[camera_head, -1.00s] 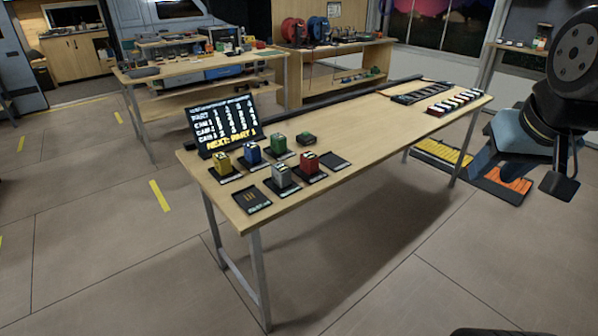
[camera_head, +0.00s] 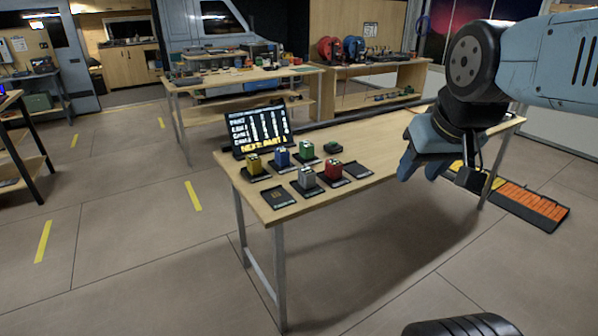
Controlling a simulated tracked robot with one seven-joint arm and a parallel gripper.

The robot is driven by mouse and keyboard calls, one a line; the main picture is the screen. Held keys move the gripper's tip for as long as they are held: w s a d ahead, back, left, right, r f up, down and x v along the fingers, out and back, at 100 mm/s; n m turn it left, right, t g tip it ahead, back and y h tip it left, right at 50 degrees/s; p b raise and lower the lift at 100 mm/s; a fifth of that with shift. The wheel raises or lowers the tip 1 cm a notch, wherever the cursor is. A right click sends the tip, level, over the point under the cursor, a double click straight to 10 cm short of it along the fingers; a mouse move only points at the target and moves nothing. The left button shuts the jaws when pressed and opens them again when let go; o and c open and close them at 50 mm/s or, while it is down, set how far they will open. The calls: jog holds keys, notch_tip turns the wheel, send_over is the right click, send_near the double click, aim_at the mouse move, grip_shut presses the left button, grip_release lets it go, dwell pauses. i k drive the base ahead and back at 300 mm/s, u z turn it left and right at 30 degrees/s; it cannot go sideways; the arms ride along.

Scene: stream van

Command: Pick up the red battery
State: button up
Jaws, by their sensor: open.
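The red battery (camera_head: 333,171) is a small block standing on a dark pad at the front left part of the wooden table (camera_head: 395,150). A grey block (camera_head: 306,178) stands to its left, with yellow (camera_head: 254,165), blue (camera_head: 282,158) and green (camera_head: 305,151) blocks behind. My gripper (camera_head: 425,170) hangs at the right, well apart from the red battery, by the table's front edge in the picture. Its blue fingers point downward and left, with nothing seen between them. My arm hides the right part of the table.
A black screen (camera_head: 257,130) with text stands at the table's left back. Orange mats (camera_head: 527,202) lie on the floor at right.

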aim_at(334, 167)
jog(key=u, duration=0.75)
jog(key=i, duration=1)
